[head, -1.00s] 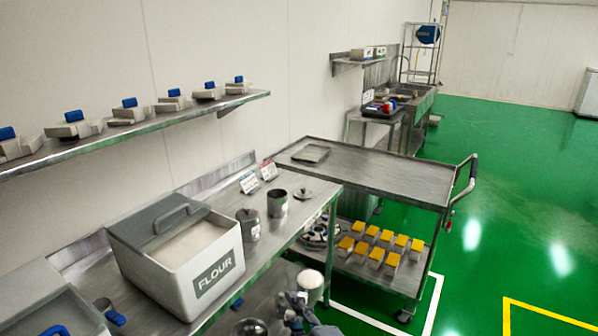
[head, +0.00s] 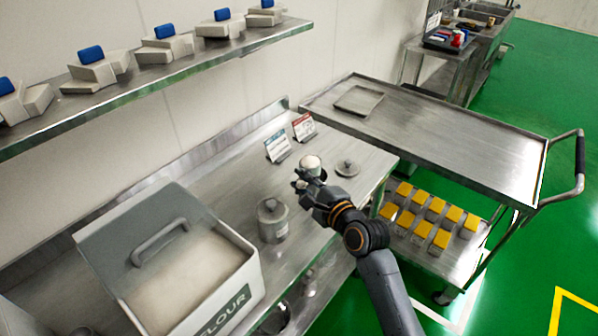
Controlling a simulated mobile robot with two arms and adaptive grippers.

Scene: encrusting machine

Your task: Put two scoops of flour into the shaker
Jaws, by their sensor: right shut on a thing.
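The flour bin (head: 245,290) stands on the steel counter at lower left, open at the front and full of white flour (head: 185,275). My right gripper (head: 308,185) is shut on a scoop, mostly hidden by the fingers. The scoop carries a rounded white heap of flour (head: 310,162). It is over the place on the counter where the open shaker stands. The shaker is largely hidden by the gripper and scoop, so I cannot tell how far apart they are. A loose lid (head: 347,168) lies to the right. My left gripper is not in view.
Two small sign cards (head: 290,139) stand behind. A steel cart (head: 450,140) with yellow-topped blocks (head: 420,215) below is at right. A wall shelf (head: 150,90) runs above the counter.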

